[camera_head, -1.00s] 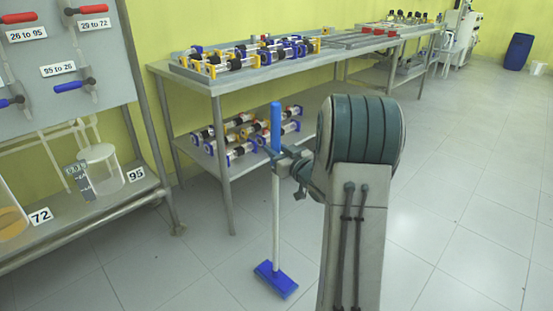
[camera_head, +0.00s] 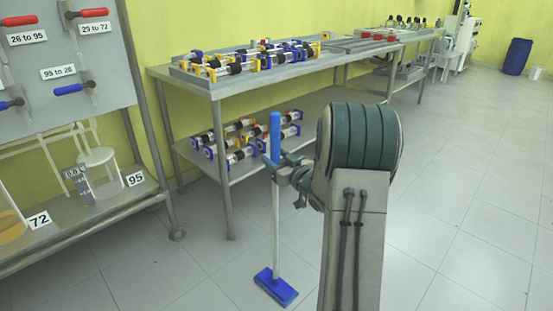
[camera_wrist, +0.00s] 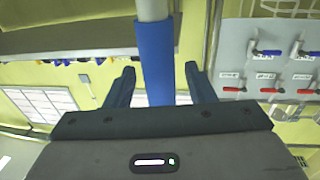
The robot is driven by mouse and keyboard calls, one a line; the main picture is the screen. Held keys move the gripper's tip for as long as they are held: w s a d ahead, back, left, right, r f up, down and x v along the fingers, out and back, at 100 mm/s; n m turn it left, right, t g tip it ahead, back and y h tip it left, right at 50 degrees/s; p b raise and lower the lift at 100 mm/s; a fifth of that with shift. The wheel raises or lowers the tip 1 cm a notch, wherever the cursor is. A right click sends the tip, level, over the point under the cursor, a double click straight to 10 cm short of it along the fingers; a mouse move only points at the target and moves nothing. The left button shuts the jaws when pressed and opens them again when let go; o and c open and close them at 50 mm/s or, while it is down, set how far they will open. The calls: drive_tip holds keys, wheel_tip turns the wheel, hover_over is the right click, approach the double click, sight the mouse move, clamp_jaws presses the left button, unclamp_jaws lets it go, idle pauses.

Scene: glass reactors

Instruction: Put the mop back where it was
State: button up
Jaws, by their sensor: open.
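The mop has a blue grip (camera_head: 275,135) at the top, a white pole (camera_head: 275,222) and a flat blue head (camera_head: 276,287). It stands nearly upright, with its head on the tiled floor, in front of the steel table. My gripper (camera_head: 272,165) is at the lower part of the blue grip. In the wrist view, the blue grip (camera_wrist: 154,55) runs between the two fingers of my gripper (camera_wrist: 160,80). The fingers are open, with a gap on both sides of the grip. My arm is right of the mop and hides part of the floor behind.
A steel table (camera_head: 232,165) with rows of glass reactors on top and on its lower shelf is behind the mop. A grey valve panel (camera_head: 70,60) stands at the left above a shelf with numbered vessels. A blue barrel (camera_head: 516,56) is far right. The right floor is clear.

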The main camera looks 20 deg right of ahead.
drive_tip(key=s+d+p, duration=0.2)
drive_tip(key=s, duration=1)
drive_tip(key=s+a+f+m+g+h, duration=0.2)
drive_tip(key=s+a+g+h, duration=0.1)
drive_tip(key=s+a+g, duration=1.3)
drive_tip(key=s+a, duration=0.4)
drive_tip(key=s, duration=0.1)
drive_tip(key=shift+s+a+g+h, duration=0.3)
drive_tip(key=shift+s+g, duration=0.05)
drive_tip(key=shift+g, duration=0.05)
drive_tip(key=shift+r, duration=0.1)
wheel_tip(320, 180, up, 36)
drive_tip(key=t+p, duration=0.1)
drive_tip(key=p, duration=3.2)
drive_tip(key=shift+d+t, duration=0.15)
drive_tip(key=shift+t, duration=0.15)
